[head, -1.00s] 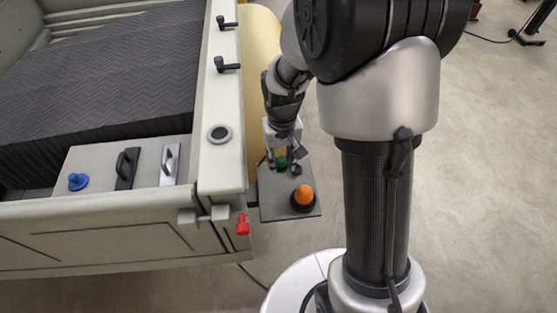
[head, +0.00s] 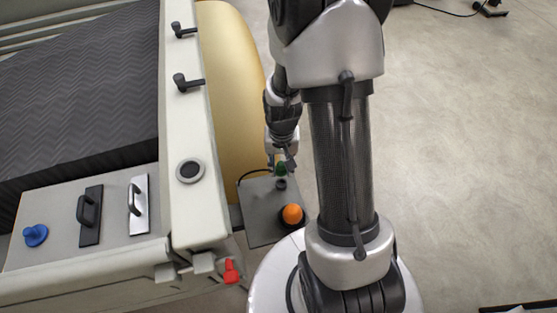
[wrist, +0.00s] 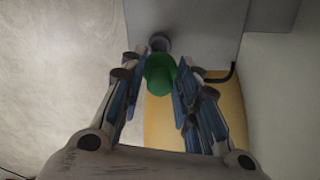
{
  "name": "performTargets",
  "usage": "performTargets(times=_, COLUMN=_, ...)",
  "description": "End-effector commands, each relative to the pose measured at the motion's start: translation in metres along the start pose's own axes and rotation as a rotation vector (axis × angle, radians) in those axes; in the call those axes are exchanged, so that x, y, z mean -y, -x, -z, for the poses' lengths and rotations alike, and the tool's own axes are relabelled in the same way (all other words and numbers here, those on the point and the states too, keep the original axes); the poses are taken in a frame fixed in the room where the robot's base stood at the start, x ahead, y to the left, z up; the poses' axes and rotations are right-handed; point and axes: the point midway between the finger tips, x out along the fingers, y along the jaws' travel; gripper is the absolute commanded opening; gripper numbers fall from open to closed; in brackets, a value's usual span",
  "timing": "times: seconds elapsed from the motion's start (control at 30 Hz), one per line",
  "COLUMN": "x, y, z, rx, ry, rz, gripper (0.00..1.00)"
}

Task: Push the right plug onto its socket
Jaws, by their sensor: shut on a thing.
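My gripper (head: 281,168) is shut on a green plug (wrist: 160,74), which sits between the two fingers in the wrist view. The green plug also shows small and partly covered by the fingers in the head view (head: 281,171). A round grey socket (wrist: 159,42) shows just beyond the green plug in the wrist view and on the grey plate in the head view (head: 281,185). The plug partly overlaps it, and I cannot tell whether they touch. An orange plug (head: 292,214) stands in a dark round base on the same plate, nearer the camera.
The grey plate (head: 259,226) juts from the side of a pale cart-like body (head: 201,130). A tan rounded part (head: 232,90) lies behind it. A blue knob (head: 35,235), two handles and a red part (head: 231,271) are at the left. Open floor lies to the right.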

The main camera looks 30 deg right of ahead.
Motion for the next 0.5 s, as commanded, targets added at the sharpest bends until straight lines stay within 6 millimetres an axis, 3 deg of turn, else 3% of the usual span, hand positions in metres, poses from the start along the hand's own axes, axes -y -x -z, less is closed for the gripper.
performTargets(times=0.5, x=0.0, y=-0.033, z=0.0, rx=0.001, ry=0.0, rz=0.0, gripper=0.13)
